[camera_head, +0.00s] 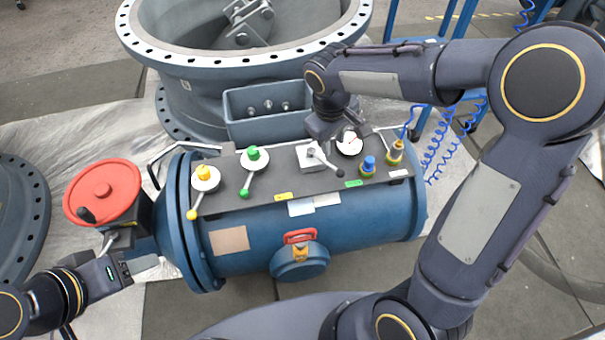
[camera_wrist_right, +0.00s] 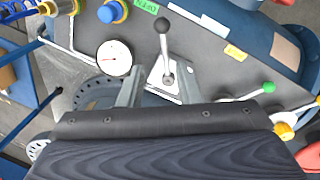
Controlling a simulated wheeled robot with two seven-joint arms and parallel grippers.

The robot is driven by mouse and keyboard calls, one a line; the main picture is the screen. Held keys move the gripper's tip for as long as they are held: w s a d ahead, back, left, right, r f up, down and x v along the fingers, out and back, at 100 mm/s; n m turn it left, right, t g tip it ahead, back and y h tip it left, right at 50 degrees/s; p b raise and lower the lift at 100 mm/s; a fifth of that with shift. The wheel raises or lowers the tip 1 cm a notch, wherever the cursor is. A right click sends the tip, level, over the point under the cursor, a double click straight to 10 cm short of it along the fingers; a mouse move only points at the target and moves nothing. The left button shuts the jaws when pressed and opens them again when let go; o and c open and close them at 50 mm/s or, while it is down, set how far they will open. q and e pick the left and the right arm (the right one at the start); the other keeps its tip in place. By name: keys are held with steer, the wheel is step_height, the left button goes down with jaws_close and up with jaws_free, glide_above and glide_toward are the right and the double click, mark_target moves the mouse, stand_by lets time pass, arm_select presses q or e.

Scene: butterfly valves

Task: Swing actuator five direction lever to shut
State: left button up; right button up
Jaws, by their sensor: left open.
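A lever with a black knob (camera_head: 340,173) rises from a white square plate (camera_head: 309,156) on the dark top panel of the blue actuator (camera_head: 345,222). The lever leans toward the front right, near a green label (camera_head: 353,183). In the right wrist view the black-knobbed lever (camera_wrist_right: 163,45) points up, with its pivot between the fingers in the picture. My right gripper (camera_wrist_right: 160,84) is open and empty. In the head view it hangs (camera_head: 335,136) just behind the plate and beside the gauge. My left gripper (camera_head: 140,266) is open and empty at the lower left.
A yellow-knobbed lever (camera_head: 198,196) and a green-knobbed lever (camera_head: 250,172) stand left of the plate. A round gauge (camera_head: 349,144) and blue fitting (camera_head: 368,165) are close on the right. A red handwheel (camera_head: 101,190) sits at the left end. A large flanged pipe (camera_head: 185,92) stands behind.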

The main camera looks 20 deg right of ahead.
mark_target(327, 163)
steer(key=shift+n, duration=0.3)
steer(key=f+b, duration=0.1)
steer(key=f, duration=0.2)
steer(key=w+f, duration=0.1)
steer(key=f, duration=0.2)
steer(key=w+f+b, duration=0.1)
steer(key=f, duration=0.2)
steer(key=shift+f+b, duration=0.25)
steer(key=shift+b, duration=0.05)
arm_select(q)
steer(key=f, duration=0.3)
steer(key=shift+s+a+f, duration=0.1)
steer(key=shift+a+f, duration=0.05)
steer(key=shift+a, duration=0.15)
arm_select(e)
jaws_close()
